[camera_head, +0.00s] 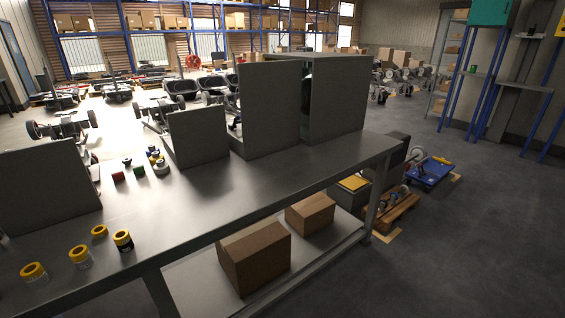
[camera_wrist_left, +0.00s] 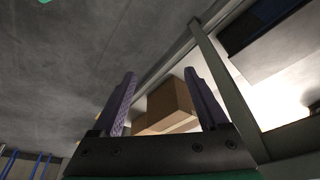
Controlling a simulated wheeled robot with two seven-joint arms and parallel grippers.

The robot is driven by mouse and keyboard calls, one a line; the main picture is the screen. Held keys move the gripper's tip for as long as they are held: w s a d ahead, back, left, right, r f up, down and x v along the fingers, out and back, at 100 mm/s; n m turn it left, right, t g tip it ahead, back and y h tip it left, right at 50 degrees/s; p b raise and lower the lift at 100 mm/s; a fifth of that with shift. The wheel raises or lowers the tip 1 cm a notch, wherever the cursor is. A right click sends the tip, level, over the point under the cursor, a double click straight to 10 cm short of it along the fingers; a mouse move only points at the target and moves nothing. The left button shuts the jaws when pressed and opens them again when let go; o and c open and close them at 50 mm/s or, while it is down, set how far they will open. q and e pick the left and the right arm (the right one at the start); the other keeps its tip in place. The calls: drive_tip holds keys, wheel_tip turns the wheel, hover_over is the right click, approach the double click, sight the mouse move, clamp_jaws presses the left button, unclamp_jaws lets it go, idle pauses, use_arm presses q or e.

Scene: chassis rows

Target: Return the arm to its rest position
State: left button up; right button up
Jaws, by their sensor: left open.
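My left gripper (camera_wrist_left: 160,98) shows in the left wrist view. Its two purple fingers stand wide apart with nothing between them. Beyond the fingers, a cardboard box (camera_wrist_left: 170,100) sits near a table frame (camera_wrist_left: 215,70); the gripper is apart from both. Neither of my arms shows in the head view, and my right gripper is in no view.
A metal workbench (camera_head: 200,200) crosses the head view. It bears grey upright panels (camera_head: 268,105) and several yellow-topped rolls (camera_head: 80,255). Cardboard boxes (camera_head: 255,258) rest on its lower shelf. A pallet (camera_head: 392,210) stands beyond its end. The floor at right (camera_head: 470,240) is clear.

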use_arm(q)
drive_tip(key=s+f+g+p, duration=0.1)
drive_tip(key=s+f+p, duration=0.25)
drive_tip(key=f, duration=1.65)
drive_tip(key=s+a+f+p, duration=0.1)
drive_tip(key=s+f, duration=0.4)
drive_tip(key=s, duration=0.2)
drive_tip(key=s+a+f+g+p, duration=0.1)
drive_tip(key=s+f, duration=0.3)
drive_tip(key=s, duration=0.4)
drive_tip(key=shift+s+a+f+g+p, duration=0.25)
drive_tip(key=shift+a+f+g+p, duration=0.1)
drive_tip(key=shift+a+p, duration=0.4)
